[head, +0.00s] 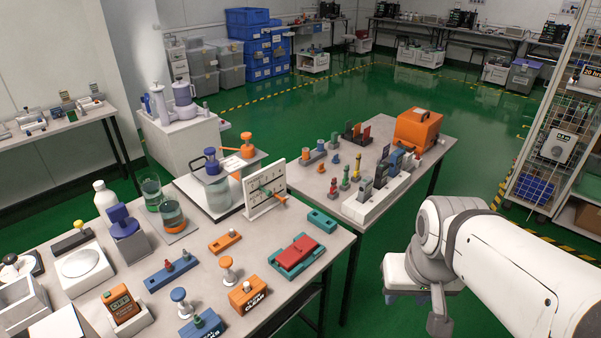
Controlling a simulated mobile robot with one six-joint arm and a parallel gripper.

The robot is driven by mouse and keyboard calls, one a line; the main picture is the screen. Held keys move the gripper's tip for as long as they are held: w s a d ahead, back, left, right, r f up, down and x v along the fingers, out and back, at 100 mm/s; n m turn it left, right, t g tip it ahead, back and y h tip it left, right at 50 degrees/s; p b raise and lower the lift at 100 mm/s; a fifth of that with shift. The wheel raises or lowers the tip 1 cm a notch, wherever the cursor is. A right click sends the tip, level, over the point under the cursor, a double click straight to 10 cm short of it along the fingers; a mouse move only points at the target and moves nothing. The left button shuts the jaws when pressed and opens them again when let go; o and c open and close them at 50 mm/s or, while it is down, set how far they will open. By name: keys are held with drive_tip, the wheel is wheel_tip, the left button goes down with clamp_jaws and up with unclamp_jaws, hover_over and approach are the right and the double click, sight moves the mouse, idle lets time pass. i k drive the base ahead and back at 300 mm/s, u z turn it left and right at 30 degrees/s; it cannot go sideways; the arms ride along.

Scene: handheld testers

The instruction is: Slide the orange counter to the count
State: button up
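A white upright panel (258,196) with marks along it stands near the right edge of the near table. A green piece and a small orange piece (282,200) show at its front. The orange piece may be the orange counter, but it is too small to be sure. The marks are too small to read. My white arm comes in from the lower right, with its end (436,300) over the floor, to the right of the near table and well apart from the panel. The fingers cannot be made out clearly, and I see nothing held.
The near table (215,262) is crowded: a red and teal block (297,254), an orange block (248,296) and glass jars stand around the panel. A second table behind holds an orange case (417,128) and small testers. A wire rack (545,150) stands at right. Green floor is open beyond.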

sight(283, 200)
drive_tip(key=z, duration=0.05)
drive_tip(key=k, duration=0.9)
drive_tip(key=u, duration=0.45)
drive_tip(key=i, duration=1)
drive_tip(key=u, duration=0.05)
